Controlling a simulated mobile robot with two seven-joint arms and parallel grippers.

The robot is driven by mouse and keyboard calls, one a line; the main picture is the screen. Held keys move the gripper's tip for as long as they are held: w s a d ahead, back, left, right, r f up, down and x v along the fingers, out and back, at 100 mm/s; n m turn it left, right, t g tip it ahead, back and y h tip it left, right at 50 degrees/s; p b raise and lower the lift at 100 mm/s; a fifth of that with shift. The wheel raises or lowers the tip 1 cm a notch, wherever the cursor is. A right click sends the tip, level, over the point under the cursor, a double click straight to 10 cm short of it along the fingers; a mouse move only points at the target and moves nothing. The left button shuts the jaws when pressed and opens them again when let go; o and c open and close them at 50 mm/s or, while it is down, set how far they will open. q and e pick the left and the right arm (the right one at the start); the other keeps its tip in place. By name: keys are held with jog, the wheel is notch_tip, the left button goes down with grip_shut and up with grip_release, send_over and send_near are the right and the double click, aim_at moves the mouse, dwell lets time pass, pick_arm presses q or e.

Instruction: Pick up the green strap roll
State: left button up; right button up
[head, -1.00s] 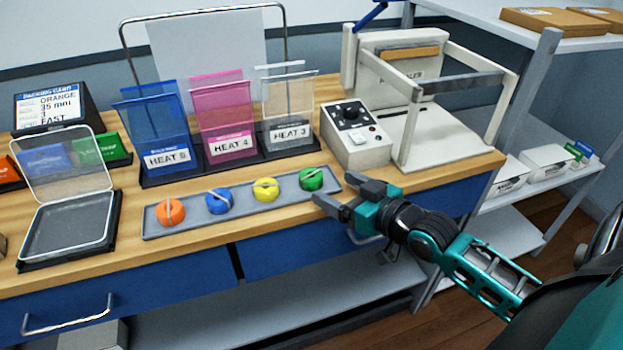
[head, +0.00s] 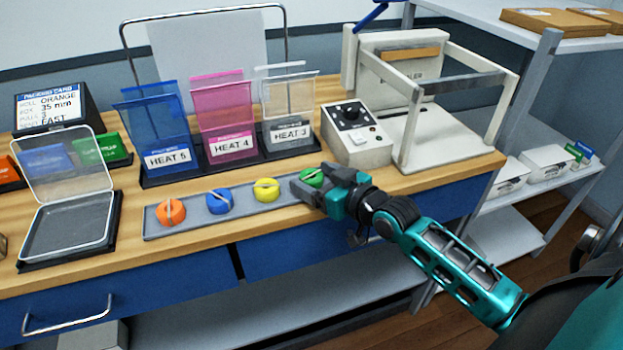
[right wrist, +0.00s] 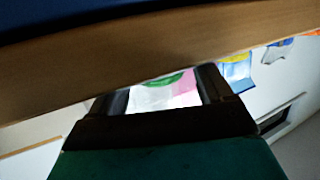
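The green strap roll (head: 312,177) sits at the right end of a grey tray (head: 250,196) on the wooden bench, partly covered by my right gripper. My right gripper (head: 308,184) is at the front of this roll, fingers apart, one to its left and one to its right. In the right wrist view, the two dark fingers (right wrist: 160,95) are spread, with a green curved edge (right wrist: 172,79) between them. Whether they touch the roll cannot be told. My left gripper is not in view.
Yellow (head: 266,190), blue (head: 219,201) and orange (head: 171,212) rolls share the tray. Behind stand blue, pink and clear panels on a black rack (head: 240,160). A white sealer machine (head: 357,135) stands at the right. A clear-lidded box (head: 66,230) is at the left.

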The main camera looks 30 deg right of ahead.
jog(key=c, duration=1.1)
jog(key=shift+o, duration=0.2)
